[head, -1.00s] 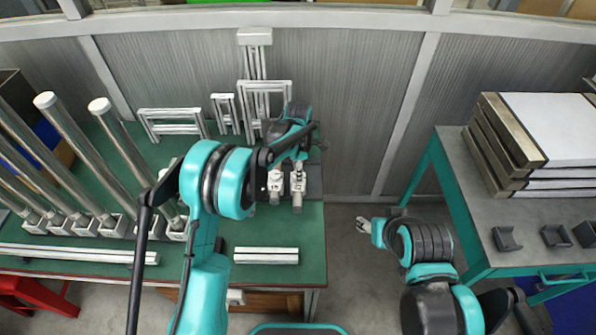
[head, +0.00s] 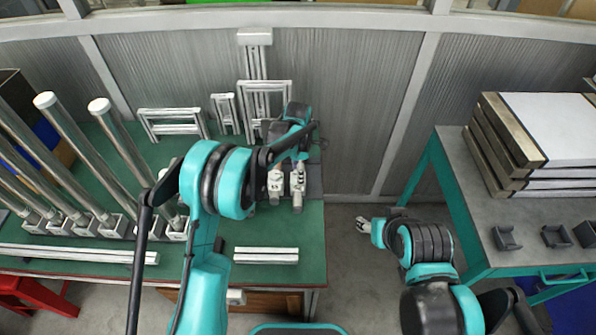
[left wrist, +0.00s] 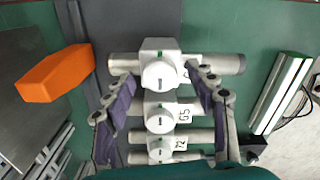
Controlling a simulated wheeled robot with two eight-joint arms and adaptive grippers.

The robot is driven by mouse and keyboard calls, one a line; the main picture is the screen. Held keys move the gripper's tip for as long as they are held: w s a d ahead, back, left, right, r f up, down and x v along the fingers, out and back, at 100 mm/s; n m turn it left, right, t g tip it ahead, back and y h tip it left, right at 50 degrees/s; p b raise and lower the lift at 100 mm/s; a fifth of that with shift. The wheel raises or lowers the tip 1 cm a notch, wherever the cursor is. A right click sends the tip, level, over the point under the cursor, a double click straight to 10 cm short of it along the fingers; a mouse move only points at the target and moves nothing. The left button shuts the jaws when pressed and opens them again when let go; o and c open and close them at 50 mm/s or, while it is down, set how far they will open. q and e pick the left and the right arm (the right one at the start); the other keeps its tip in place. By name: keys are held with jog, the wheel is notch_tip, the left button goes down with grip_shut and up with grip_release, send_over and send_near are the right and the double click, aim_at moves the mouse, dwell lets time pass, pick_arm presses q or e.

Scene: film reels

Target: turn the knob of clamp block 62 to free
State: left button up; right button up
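In the left wrist view, several silver clamp blocks stand in a column, each with a round white knob. The nearest to my fingertips is the top block (left wrist: 203,64), with its knob (left wrist: 158,76); its label is mostly hidden by a finger. The middle block (left wrist: 148,108) has a label that seems to read 65. The bottom block (left wrist: 137,157) has a label that seems to read 72. My left gripper (left wrist: 160,75) is open, its fingers apart on either side of the top knob; I cannot tell whether they touch it. My right gripper (head: 363,226) hangs over the floor; its finger state is unclear.
The green table (head: 225,274) holds tall metal tubes (head: 122,140) at left and a pale bar (head: 266,255) at the front. An orange block (left wrist: 53,73) lies left of the clamps. A side table (head: 450,172) with stacked panels stands at right.

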pick_arm(q)
jog(key=shift+r, duration=0.1)
notch_tip(320, 180, up, 12)
dwell(0.5)
jog(key=s+a+r+m+t, duration=0.4)
jog(key=s+a+r+m, duration=0.6)
jog(key=s, duration=0.4)
jog(key=s+a+f+m+t, duration=0.1)
jog(key=s+a+f+m, duration=0.1)
jog(key=s+m, duration=0.3)
jog(key=s+a+f+m+t, duration=0.2)
jog(key=s+a+m, duration=0.3)
jog(key=s, duration=0.4)
jog(key=shift+s+f, duration=0.15)
jog(key=shift+f, duration=0.5)
